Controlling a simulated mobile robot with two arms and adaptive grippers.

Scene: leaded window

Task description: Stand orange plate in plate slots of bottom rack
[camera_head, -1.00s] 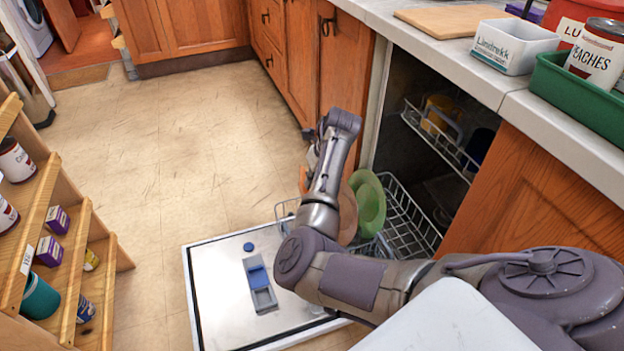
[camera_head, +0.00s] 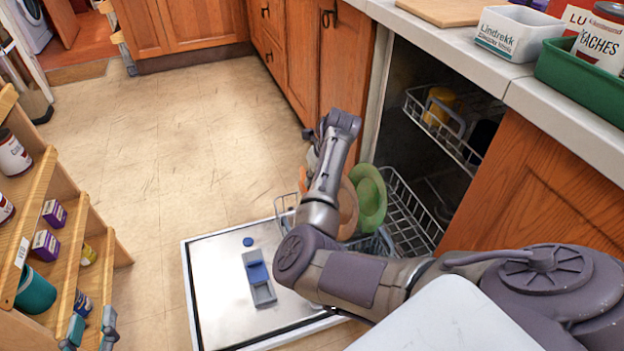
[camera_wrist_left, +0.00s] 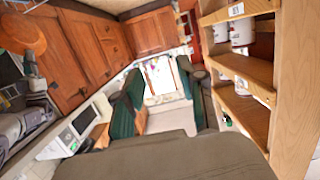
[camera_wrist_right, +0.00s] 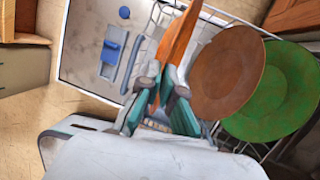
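My right gripper (camera_wrist_right: 161,86) is shut on the orange plate (camera_wrist_right: 179,40), which shows nearly edge-on in the right wrist view. In the head view only a sliver of the orange plate (camera_head: 302,180) shows left of my right wrist, which hides the fingers. The bottom rack (camera_head: 408,220) is pulled out over the open dishwasher door. A brown plate (camera_wrist_right: 228,72) and a green plate (camera_wrist_right: 272,92) stand in it, to the right of the held plate. I cannot tell whether the held plate touches the rack. My left gripper (camera_head: 90,332) is open and empty by the wooden shelves.
The dishwasher door (camera_head: 215,290) lies flat, with a blue-lidded dispenser. The upper rack (camera_head: 440,128) holds a yellow mug (camera_head: 438,106). Wooden shelves (camera_head: 60,240) with cans and boxes stand at the left. The middle floor is clear.

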